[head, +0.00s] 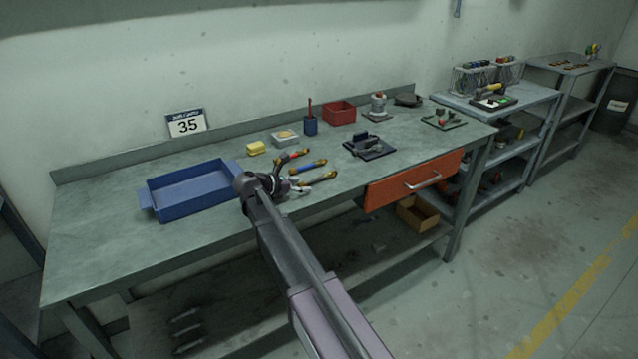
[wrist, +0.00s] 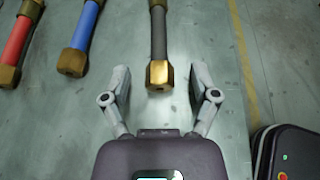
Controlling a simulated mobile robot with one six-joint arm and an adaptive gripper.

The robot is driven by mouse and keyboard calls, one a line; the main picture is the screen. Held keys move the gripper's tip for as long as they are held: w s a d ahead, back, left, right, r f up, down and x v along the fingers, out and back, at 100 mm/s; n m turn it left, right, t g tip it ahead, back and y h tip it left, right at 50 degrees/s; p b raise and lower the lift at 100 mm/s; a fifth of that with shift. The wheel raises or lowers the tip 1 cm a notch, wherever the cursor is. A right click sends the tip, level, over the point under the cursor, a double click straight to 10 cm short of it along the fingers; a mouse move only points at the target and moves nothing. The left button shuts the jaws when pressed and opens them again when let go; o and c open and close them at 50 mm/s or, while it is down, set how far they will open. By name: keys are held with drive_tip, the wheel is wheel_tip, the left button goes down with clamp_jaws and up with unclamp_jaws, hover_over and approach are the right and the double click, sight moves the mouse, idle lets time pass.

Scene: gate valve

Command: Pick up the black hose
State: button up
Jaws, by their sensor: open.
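The black hose (wrist: 158,35) has brass end fittings and lies lengthwise in the wrist view. Its near brass fitting lies between the open fingers of my gripper (wrist: 161,75), with visible gaps on both sides. Its far end is cut off by the picture's top edge. In the head view the black hose (head: 315,179) is nearest the table's front edge, partly hidden by my gripper (head: 288,187). A blue hose (wrist: 87,25) and a red hose (wrist: 17,40) lie to its left in the wrist view, apart from it. My gripper is empty.
A blue tray (head: 190,209) stands left of my arm on the workbench (head: 95,240). A yellow block (head: 255,148), a red bin (head: 339,113) and a black fixture (head: 369,148) stand around the hoses. An orange drawer (head: 413,180) is under the front edge.

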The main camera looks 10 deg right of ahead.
drive_tip(key=shift+d, duration=0.1)
idle(0.5)
clamp_jaws()
